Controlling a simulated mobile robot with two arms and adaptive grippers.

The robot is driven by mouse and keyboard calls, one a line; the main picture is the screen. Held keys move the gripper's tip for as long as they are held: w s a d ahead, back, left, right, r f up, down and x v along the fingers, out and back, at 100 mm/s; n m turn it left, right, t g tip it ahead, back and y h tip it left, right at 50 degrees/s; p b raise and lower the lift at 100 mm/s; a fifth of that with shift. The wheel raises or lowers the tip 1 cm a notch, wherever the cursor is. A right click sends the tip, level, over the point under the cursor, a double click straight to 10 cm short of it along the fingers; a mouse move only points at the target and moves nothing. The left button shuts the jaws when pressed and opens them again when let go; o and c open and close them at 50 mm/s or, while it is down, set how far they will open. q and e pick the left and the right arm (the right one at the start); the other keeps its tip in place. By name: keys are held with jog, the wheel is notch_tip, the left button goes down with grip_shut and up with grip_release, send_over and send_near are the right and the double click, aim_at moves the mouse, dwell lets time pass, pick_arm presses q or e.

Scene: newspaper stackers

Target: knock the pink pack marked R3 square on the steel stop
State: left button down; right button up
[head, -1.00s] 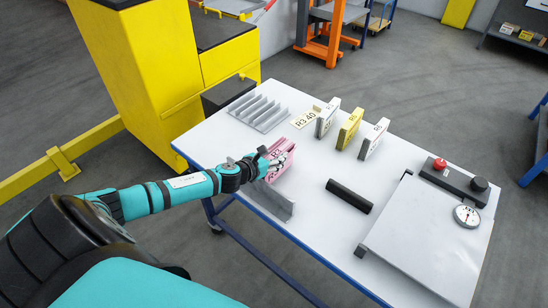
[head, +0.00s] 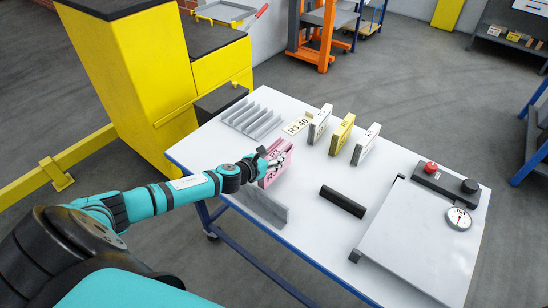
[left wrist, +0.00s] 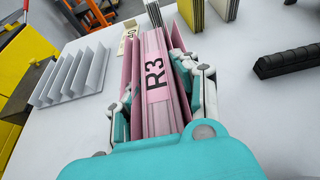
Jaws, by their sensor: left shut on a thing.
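The pink pack marked R3 (head: 268,178) stands upright on the white table behind the steel stop. It fills the middle of the left wrist view (left wrist: 156,95), its R3 label facing the camera. Its pink sheets look slightly fanned at the outer faces. My left gripper (head: 277,160) is shut on the pack, one finger on each side. The steel stop (head: 262,207) is a grey upright plate near the table's front left edge. Whether the pack touches it cannot be told. My right gripper is not in view.
White (head: 318,126), yellow (head: 342,134) and another white pack (head: 366,146) stand in a row. A black bar (head: 343,201) lies right of the stop, beside a scale (head: 420,235).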

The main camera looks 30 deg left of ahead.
pick_arm(q)
jog(key=shift+r+p, duration=2.1)
jog(key=shift+r, duration=0.5)
jog(key=shift+f, duration=0.1)
